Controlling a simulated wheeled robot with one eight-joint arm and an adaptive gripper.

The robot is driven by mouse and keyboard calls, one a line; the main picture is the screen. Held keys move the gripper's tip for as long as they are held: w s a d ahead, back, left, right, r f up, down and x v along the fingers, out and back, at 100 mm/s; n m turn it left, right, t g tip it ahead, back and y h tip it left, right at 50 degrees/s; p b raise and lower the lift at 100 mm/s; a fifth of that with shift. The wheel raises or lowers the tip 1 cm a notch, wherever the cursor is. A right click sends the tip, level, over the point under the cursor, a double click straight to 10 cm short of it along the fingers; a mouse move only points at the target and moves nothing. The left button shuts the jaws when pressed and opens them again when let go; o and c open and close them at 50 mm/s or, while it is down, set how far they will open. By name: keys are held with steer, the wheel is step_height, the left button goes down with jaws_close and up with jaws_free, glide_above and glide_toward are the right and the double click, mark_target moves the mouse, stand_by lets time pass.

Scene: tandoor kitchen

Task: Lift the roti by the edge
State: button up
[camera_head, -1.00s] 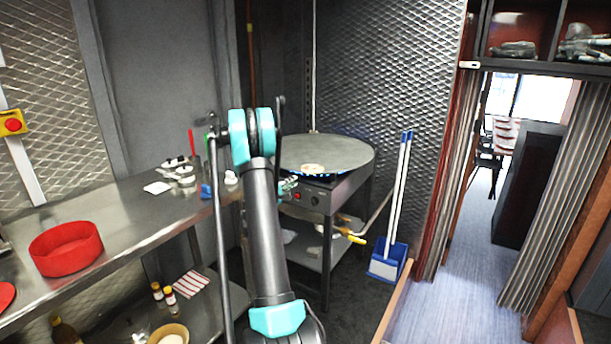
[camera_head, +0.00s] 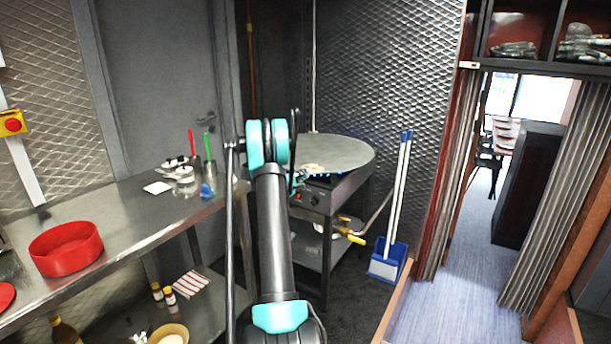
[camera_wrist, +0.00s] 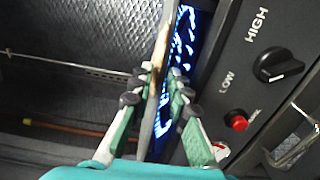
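The roti (camera_head: 313,168) is a small pale tan patch at the near edge of the round grey griddle (camera_head: 335,152) in the head view. My gripper (camera_head: 298,182) is at that near edge, partly hidden behind my arm. In the wrist view my gripper (camera_wrist: 160,75) has its two green-padded fingers apart, one on each side of a thin edge-on strip. The strip looks like the griddle rim, with a tan edge that may be the roti. I cannot tell whether either finger touches it.
Blue burner flames (camera_wrist: 182,60) glow beside the right finger, under the griddle. The stove's front panel has a black knob (camera_wrist: 278,65) and a red button (camera_wrist: 236,120). A steel counter (camera_head: 125,215) with a red bowl (camera_head: 66,248) stands at left.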

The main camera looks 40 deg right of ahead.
steer(key=shift+w+d, duration=0.1)
steer(key=shift+d, duration=0.15)
jaws_close()
steer(key=shift+r, duration=0.1)
step_height(320, 180, up, 2)
steer(key=shift+r, duration=0.15)
stand_by(0.4)
steer(key=shift+a, duration=0.1)
steer(key=s+a+r, duration=0.2)
steer(key=a, duration=0.4)
steer(key=s+a+r, duration=0.3)
steer(key=a, duration=0.3)
steer(key=shift+s+a, duration=0.2)
steer(key=shift+a, duration=0.2)
